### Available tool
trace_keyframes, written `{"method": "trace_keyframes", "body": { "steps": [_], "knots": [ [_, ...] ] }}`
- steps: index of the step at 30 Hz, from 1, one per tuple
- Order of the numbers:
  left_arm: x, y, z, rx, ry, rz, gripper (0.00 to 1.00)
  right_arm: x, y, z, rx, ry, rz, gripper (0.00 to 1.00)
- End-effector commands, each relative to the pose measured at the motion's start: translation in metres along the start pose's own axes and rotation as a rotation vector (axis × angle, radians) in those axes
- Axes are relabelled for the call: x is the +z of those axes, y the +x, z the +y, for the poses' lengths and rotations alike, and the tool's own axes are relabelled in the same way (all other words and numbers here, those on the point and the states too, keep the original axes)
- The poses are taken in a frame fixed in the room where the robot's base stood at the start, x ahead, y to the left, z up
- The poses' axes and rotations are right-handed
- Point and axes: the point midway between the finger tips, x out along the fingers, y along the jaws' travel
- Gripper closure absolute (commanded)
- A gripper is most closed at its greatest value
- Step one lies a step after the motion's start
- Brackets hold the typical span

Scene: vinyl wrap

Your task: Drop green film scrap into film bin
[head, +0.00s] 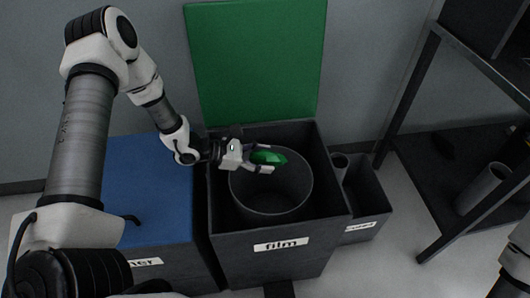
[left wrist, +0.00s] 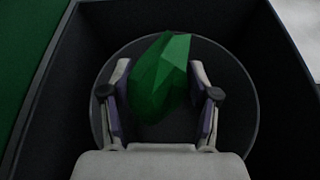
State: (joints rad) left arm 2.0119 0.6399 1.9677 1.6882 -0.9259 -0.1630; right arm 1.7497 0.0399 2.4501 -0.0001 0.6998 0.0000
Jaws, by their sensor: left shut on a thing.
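The green film scrap (head: 268,157) is a crumpled, faceted lump. My left gripper (head: 262,160) is shut on it and holds it above the film bin (head: 335,185). The bin is dark, labelled "film", and its green lid (head: 257,60) stands open at the back. A round grey container (head: 272,208) sits inside the bin, below the scrap. In the left wrist view the scrap (left wrist: 162,78) is between the two fingers (left wrist: 160,100), with the round container (left wrist: 243,110) behind it. My right gripper is not in view.
A bin with a blue lid (head: 150,195), its label partly hidden, stands left of the film bin. A smaller open dark bin (head: 370,195) with a tube inside stands at the right. A dark shelf rack (head: 410,85) is further right.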

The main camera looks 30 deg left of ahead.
Motion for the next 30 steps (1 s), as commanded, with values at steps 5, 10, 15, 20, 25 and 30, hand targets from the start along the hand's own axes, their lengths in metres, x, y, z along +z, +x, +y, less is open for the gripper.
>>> {"method": "trace_keyframes", "body": {
  "steps": [5,10,15,20,25,30],
  "knots": [
    [-0.018,0.007,-0.002,0.0,0.001,-0.001,0.59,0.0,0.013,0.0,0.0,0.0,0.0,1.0],
    [-0.017,0.007,-0.001,0.0,0.001,-0.001,0.59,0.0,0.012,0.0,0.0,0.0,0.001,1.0],
    [-0.017,0.007,-0.002,0.0,0.0,-0.001,0.11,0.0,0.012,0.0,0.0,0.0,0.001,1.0],
    [-0.017,0.007,-0.002,0.0,0.0,-0.001,0.11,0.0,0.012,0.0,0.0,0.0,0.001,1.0],
    [-0.017,0.006,-0.001,0.001,0.0,-0.001,0.11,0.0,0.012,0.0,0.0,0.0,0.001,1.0],
    [-0.017,-0.013,0.0,0.005,-0.003,-0.003,0.11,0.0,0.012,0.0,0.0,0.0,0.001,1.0]
  ]
}}
